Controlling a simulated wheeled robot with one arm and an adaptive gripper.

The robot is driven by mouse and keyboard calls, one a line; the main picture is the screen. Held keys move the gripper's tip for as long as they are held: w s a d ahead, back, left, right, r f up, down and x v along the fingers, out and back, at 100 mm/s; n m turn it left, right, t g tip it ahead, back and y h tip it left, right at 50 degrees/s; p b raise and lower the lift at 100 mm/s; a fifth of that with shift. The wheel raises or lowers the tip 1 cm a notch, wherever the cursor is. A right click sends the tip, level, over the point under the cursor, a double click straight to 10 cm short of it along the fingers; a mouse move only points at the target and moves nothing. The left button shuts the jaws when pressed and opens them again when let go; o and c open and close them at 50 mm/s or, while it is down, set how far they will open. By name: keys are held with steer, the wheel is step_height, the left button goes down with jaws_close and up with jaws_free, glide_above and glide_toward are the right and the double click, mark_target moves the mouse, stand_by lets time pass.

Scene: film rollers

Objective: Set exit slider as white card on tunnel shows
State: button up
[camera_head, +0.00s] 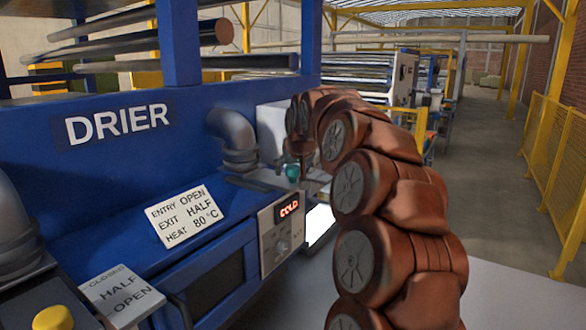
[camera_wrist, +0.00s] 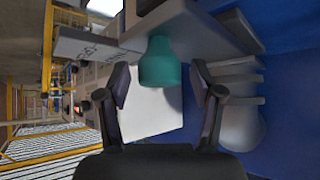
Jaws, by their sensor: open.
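The white card (camera_head: 184,216) on the blue drier tunnel reads ENTRY OPEN, EXIT HALF, HEAT 80 °C. The slider with the teal knob (camera_head: 292,172) is at the tunnel's far end, beside a grey pipe elbow. The knob also shows in the wrist view (camera_wrist: 160,62). My gripper (camera_wrist: 160,88) is open, with one finger on each side of the knob in that picture; I see no contact. A lettered plate (camera_wrist: 88,46) lies beside the knob, its words unreadable, so the slider's setting cannot be told. In the head view my arm mostly hides my gripper.
A nearer plate (camera_head: 118,296) reads CLOSED, HALF, OPEN, with a yellow knob (camera_head: 53,318) at its left. A control panel with a red COLD display (camera_head: 289,208) is on the tunnel front. The aisle at right is clear, bounded by a yellow fence (camera_head: 556,150).

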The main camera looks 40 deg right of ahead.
steer(key=shift+r, duration=0.1)
steer(key=v, duration=1.1)
steer(key=shift+s+r, duration=0.25)
steer(key=shift+s, duration=0.1)
steer(key=shift+a, duration=0.1)
steer(key=s+a+f+n+g+y, duration=0.2)
steer(key=s+a+f, duration=0.3)
steer(key=a+f, duration=0.35)
steer(key=s+a+f+n+g+y, duration=0.15)
steer(key=s+a+f, duration=0.25)
steer(key=a+f, duration=0.45)
steer(key=s+a+f+g, duration=0.2)
steer(key=s+a+f, duration=0.1)
steer(key=s, duration=0.5)
steer(key=s+a+f+n+g, duration=0.1)
steer(key=s+a+f+g, duration=0.1)
steer(key=s+a+f, duration=0.2)
steer(key=s+a+f+g, duration=0.2)
steer(key=s+a+f, duration=0.2)
steer(key=s+f, duration=0.3)
steer(key=s, duration=0.5)
steer(key=shift+s+a+f+n, duration=0.15)
steer(key=shift+s+f+n, duration=0.1)
steer(key=shift+n, duration=0.1)
steer(key=shift+y, duration=0.25)
